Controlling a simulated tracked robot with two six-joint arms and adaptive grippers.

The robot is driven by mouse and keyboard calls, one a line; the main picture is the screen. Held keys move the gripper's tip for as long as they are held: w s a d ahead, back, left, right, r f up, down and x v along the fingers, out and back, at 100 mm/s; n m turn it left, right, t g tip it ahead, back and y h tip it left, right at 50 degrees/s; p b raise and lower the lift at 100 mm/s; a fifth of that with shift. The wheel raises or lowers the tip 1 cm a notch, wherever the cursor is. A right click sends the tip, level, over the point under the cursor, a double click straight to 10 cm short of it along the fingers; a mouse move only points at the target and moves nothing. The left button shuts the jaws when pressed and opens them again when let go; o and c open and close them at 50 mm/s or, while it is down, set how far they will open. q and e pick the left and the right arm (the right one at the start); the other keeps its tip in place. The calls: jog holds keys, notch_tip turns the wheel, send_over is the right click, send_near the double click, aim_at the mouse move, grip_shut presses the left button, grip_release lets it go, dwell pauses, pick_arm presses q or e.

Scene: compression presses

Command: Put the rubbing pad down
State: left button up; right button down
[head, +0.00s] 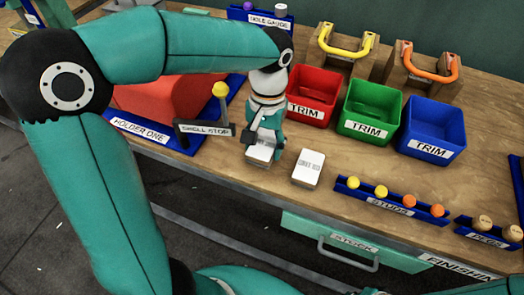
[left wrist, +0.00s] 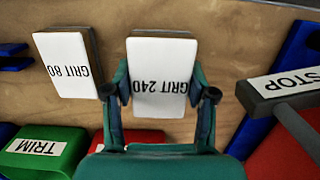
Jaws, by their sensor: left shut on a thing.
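My left gripper (head: 263,140) points down over the wooden bench and is shut on a white-topped rubbing pad (head: 260,153). In the left wrist view this pad, marked GRIT 240 (left wrist: 163,75), sits between the two fingers of the gripper (left wrist: 162,95). I cannot tell whether its underside touches the bench. A second pad, marked GRIT 80 (left wrist: 68,65), lies just beside it; in the head view this pad (head: 308,168) is to the right of the gripper, apart from it. My right gripper does not show.
Red (head: 312,96), green (head: 369,112) and blue (head: 432,130) TRIM bins stand behind the pads. A SHELL STOP bar (head: 205,128) and the blue HOLDER ONE tray (head: 150,132) are close on the left. A STUDS rack (head: 392,200) lies to the right. Bare bench surrounds the GRIT 80 pad.

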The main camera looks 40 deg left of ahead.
aim_at(264, 153)
pick_arm(q)
notch_tip(264, 153, down, 3)
jog(key=shift+f, duration=0.15)
jog(key=shift+f+b, duration=0.25)
jog(key=shift+b, duration=0.1)
jog(key=o, duration=0.8)
jog(key=shift+c, duration=0.2)
jog(key=shift+o, duration=1.3)
jog(key=shift+r, duration=0.1)
